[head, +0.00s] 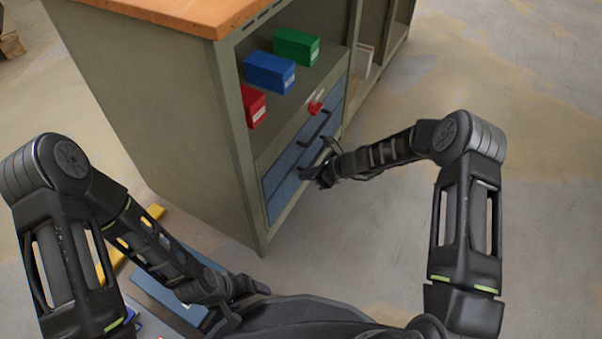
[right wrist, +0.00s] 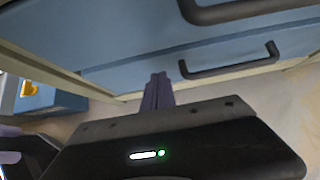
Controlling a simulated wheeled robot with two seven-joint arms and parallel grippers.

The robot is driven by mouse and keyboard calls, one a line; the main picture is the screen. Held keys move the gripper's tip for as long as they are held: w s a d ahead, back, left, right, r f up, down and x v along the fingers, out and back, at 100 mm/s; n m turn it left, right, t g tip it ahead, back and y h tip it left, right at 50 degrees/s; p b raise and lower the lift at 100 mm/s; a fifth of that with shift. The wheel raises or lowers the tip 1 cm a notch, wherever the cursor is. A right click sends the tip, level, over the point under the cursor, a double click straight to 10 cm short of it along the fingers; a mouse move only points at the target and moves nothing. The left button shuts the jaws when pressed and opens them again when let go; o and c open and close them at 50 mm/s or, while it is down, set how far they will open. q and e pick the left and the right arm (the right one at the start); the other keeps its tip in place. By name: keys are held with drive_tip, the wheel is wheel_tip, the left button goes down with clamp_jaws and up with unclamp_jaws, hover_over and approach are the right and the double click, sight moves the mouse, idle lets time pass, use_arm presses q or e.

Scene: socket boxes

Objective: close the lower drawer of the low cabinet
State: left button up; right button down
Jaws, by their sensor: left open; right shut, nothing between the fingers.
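The low cabinet (head: 150,100) has a grey-green body, a wooden top and two blue drawer fronts, one above the other. The lower drawer (head: 283,193) looks flush or nearly flush with the frame; a small gap cannot be ruled out. Its dark handle (right wrist: 230,66) shows in the right wrist view, below the upper drawer's handle (right wrist: 235,10). My right gripper (head: 322,176) is shut and empty, close in front of the lower drawer; its fingertips (right wrist: 158,78) point at the front, contact unclear. My left gripper (head: 258,288) is open, low before the cabinet's near corner, its fingers small in view.
A blue object with yellow bars lies at lower left. The floor right of the cabinet is clear.

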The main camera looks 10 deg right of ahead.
drive_tip(key=p+v, duration=0.3)
drive_tip(key=v, duration=0.7)
drive_tip(key=shift+s+d+p, duration=0.4)
